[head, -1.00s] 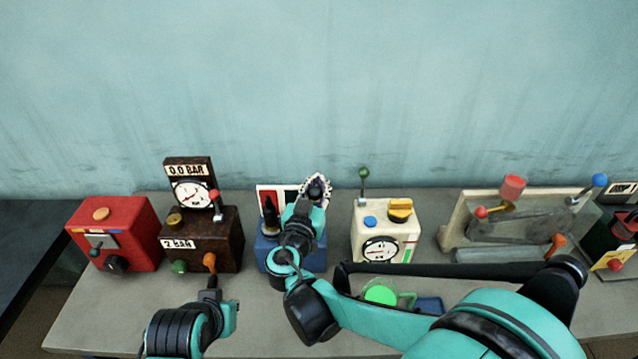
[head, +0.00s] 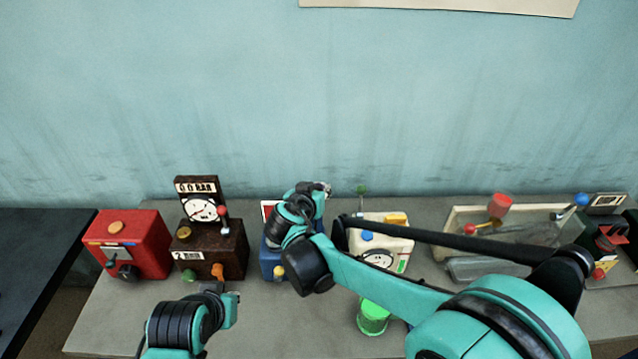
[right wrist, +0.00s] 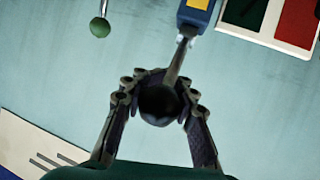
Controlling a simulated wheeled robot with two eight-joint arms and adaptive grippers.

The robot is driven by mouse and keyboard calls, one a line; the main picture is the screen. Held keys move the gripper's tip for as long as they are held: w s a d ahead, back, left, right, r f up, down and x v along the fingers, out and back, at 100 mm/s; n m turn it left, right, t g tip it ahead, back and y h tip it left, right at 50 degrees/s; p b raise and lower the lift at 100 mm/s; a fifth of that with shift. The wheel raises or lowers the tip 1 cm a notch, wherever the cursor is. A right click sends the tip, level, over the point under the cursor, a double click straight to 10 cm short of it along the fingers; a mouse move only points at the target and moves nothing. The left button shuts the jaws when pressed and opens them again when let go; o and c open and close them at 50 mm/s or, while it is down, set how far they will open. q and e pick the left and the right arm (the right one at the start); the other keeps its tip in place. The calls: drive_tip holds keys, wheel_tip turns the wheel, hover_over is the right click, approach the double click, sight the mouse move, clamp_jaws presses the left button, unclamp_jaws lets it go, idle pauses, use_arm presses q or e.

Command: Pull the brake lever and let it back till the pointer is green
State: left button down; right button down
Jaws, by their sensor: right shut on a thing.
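The brake device is a blue box (head: 271,264) in the head view, mostly covered by my right arm. Part of its panel (head: 267,209) shows behind it. The brake lever has a grey rod and a round black knob (right wrist: 160,105). My right gripper (right wrist: 160,112) is shut on this knob, fingers on both sides. In the head view it (head: 320,187) is above the blue box. My left gripper (head: 215,290) is low, in front of the brown box; its fingers are unclear.
A red box (head: 143,250) and a brown gauge box (head: 215,258) stand left of the blue box. A cream gauge box (head: 396,232) with a green-knobbed lever (head: 362,189) stands to its right. A green cup (head: 373,317) is near my right forearm. A clear-walled device (head: 500,245) stands farther right.

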drive_tip(key=shift+w+r+g+p, duration=0.25)
drive_tip(key=shift+w+g+p, duration=0.2)
drive_tip(key=shift+w+r+g+p, duration=0.2)
drive_tip(key=shift+w+g+p, duration=0.2)
drive_tip(key=shift+w+g, duration=0.05)
drive_tip(key=shift+w, duration=0.2)
drive_tip(key=c, duration=1.3)
unclamp_jaws()
drive_tip(key=shift+d, duration=0.1)
drive_tip(key=shift+o, duration=0.7)
drive_tip(key=shift+w+f, duration=0.1)
drive_tip(key=shift+w, duration=0.05)
